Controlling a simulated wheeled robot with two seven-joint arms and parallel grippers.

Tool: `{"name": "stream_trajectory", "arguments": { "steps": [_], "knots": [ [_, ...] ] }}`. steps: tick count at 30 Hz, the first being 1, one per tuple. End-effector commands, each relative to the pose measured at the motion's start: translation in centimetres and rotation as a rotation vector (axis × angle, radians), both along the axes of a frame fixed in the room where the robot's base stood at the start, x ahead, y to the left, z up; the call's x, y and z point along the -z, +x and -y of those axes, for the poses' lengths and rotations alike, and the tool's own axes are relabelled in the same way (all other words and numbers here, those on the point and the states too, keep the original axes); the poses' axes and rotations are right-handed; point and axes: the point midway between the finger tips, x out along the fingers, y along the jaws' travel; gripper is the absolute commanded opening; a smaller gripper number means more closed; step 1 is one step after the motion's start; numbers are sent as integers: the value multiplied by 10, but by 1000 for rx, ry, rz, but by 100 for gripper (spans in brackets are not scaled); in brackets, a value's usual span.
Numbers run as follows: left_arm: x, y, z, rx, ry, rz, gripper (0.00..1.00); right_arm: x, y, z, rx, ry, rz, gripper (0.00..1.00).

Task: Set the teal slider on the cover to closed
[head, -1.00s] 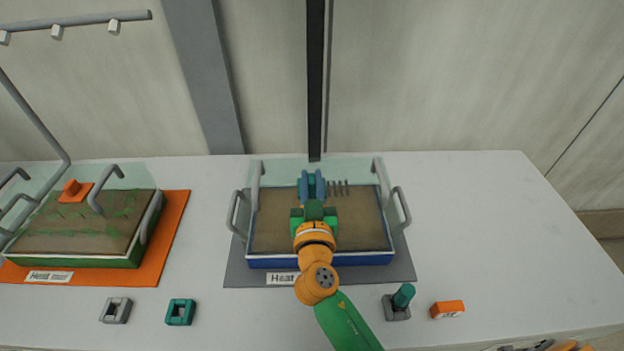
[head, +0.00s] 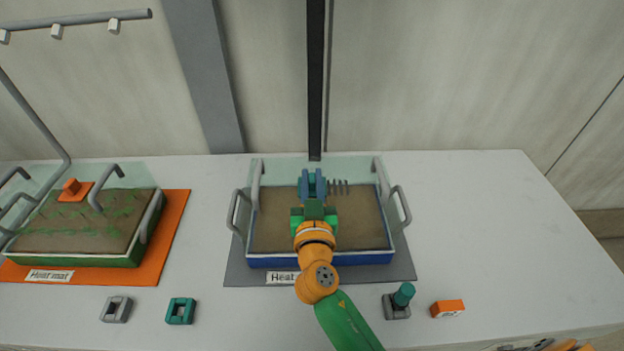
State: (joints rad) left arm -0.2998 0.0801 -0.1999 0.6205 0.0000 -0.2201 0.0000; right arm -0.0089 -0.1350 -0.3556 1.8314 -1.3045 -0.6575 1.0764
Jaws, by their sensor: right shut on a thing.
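The covered tray on the right has a clear cover (head: 285,170) over brown soil, with grey handles and a blue rim. A row of dark vent slots (head: 341,187) shows on the cover. My right gripper (head: 312,184), with blue fingers, reaches over the tray from the front and is shut at the left end of these slots. The teal slider is hidden at the fingers, and its exact position cannot be told.
Another covered tray (head: 140,245), with an orange slider (head: 72,188), stands on an orange mat at left. A grey block (head: 116,309), a teal block (head: 181,311), a teal-knobbed grey piece (head: 397,311) and an orange block (head: 447,309) lie in front. The table's right side is clear.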

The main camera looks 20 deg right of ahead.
Motion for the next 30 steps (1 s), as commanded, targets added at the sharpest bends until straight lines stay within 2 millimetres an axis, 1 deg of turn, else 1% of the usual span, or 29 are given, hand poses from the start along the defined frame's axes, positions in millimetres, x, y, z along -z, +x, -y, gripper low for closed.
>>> {"name": "stream_trajectory", "arguments": {
  "steps": [1, 11, 13, 14, 18, 22, 25, 30],
  "knots": [
    [1, 0, 0, 0, 0, 0, 49, 6, -1, 0, 1, 2, -13, 0],
    [1, 0, 0, 0, 0, 0, 49, 7, -1, 0, 2, 2, -15, 0],
    [1, 0, 0, 0, 0, 0, 49, 7, -2, 3, 2, 3, -16, 0],
    [1, 0, 0, 0, 0, 0, 49, 7, -2, 6, 3, 2, -16, 0],
    [-1, 0, 0, 0, 0, 0, 49, 7, -10, 32, 5, 2, -18, 0],
    [-2, 0, 0, 0, 0, 0, 49, 7, -16, 52, 4, 2, -17, 0],
    [-3, 0, 0, 0, 0, 0, 49, 6, -18, 59, 2, 1, -15, 0],
    [-2, 0, 0, 0, 0, 0, 49, 6, -18, 60, 3, 2, -13, 0]
  ]
}}
